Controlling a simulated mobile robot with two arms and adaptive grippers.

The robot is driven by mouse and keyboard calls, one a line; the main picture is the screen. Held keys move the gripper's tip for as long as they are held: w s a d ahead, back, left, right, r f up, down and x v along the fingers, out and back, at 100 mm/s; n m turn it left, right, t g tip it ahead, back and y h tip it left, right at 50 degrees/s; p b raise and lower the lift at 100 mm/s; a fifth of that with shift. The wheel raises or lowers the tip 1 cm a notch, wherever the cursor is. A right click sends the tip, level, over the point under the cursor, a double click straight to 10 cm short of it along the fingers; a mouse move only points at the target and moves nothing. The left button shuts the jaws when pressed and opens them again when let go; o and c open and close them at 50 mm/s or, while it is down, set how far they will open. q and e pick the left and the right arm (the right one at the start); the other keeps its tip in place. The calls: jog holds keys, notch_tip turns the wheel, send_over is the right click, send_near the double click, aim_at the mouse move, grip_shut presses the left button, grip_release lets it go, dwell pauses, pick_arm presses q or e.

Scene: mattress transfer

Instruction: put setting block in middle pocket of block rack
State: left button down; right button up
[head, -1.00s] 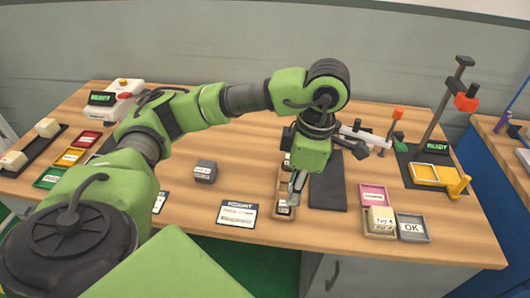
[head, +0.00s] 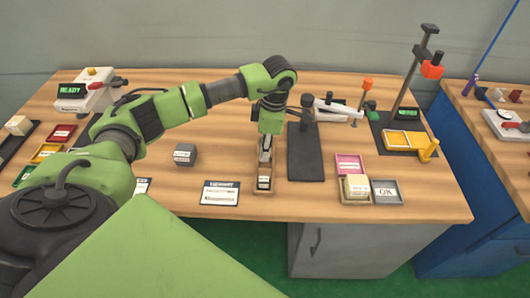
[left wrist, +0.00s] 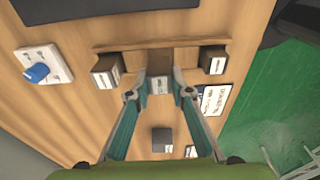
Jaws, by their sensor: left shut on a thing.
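The block rack (head: 264,192) is a narrow wooden tray near the table's front edge. In the left wrist view the rack (left wrist: 103,46) has a dark labelled block (left wrist: 107,70) at its left end and another (left wrist: 212,60) at its right end. My left gripper (head: 265,158) points down over the middle of the rack. In the left wrist view its fingers (left wrist: 160,92) are shut on the small setting block (left wrist: 160,84), whose pale label faces the camera. The block is in line with the middle pocket; its depth there is hard to tell. My right gripper is not in view.
A dark mat (head: 305,165) with a black post stands right of the rack. Pink (head: 350,164) and grey (head: 386,191) trays lie farther right, with a cream block beside them. A grey block (head: 185,155) and a label card (head: 220,193) are left of the rack.

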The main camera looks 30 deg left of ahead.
pick_arm(q)
notch_tip(320, 180, down, 2)
jog(key=shift+s+f+p, duration=0.1)
jog(key=shift+p, duration=0.25)
jog(key=shift+d+f, duration=0.1)
jog(key=shift+f, duration=0.05)
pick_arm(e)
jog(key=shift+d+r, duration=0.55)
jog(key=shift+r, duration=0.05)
pick_arm(q)
jog(key=shift+f, duration=0.1)
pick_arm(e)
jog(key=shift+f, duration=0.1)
pick_arm(q)
jog(key=c, duration=2.2)
grip_release()
jog(key=shift+f, duration=0.1)
jog(key=o, duration=0.4)
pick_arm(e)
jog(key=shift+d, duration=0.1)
